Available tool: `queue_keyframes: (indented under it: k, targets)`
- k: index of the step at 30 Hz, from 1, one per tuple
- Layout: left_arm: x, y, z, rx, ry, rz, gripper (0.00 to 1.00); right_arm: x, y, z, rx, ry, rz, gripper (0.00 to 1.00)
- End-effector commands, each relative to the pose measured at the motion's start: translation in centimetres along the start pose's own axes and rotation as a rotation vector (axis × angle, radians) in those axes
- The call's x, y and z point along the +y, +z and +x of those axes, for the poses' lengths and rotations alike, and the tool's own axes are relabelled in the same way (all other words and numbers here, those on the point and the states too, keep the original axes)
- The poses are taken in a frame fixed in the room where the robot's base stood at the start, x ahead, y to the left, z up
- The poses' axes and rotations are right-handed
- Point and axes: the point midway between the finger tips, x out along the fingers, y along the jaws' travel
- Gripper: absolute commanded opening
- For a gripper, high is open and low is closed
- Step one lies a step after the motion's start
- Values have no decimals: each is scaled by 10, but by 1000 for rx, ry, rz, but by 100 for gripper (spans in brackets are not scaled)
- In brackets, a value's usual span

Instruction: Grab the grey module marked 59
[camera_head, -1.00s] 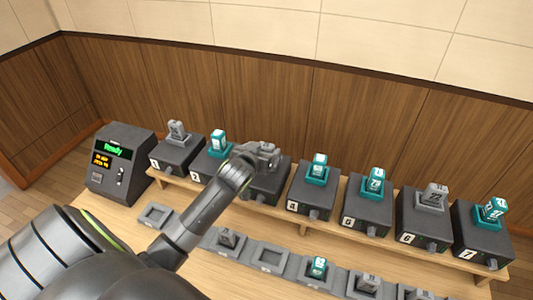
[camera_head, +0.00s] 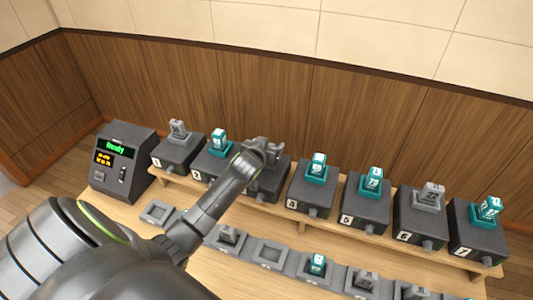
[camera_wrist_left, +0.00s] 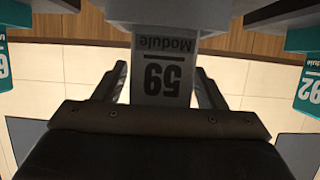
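The grey module marked 59 (camera_wrist_left: 160,75) shows upside down in the left wrist view, upright on its mount. My left gripper (camera_wrist_left: 163,85) has one finger on each side of it, with narrow gaps between fingers and module, so it looks open. In the head view my left gripper (camera_head: 263,152) is over the third dark box (camera_head: 268,183) of the back row and hides most of the module there. My right gripper is in neither view.
Teal modules stand close on both sides: one on box 2 (camera_head: 218,139), one on box 4 (camera_head: 317,166). Further boxes run right. A front row of grey trays (camera_head: 270,254) lies below my forearm. A console reading Ready (camera_head: 122,163) stands at left.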

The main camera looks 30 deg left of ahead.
Motion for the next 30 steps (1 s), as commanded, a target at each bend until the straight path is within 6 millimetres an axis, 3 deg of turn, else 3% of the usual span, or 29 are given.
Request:
queue_keyframes:
  k: [2,9,20,30]
  targets:
    - [0,0,0,0,0,0,54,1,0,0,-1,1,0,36]
    - [0,0,0,0,0,0,22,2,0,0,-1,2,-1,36]
    - [0,-10,-4,5,0,2,21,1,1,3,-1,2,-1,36]
    - [0,-68,-27,7,0,2,21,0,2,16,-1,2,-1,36]
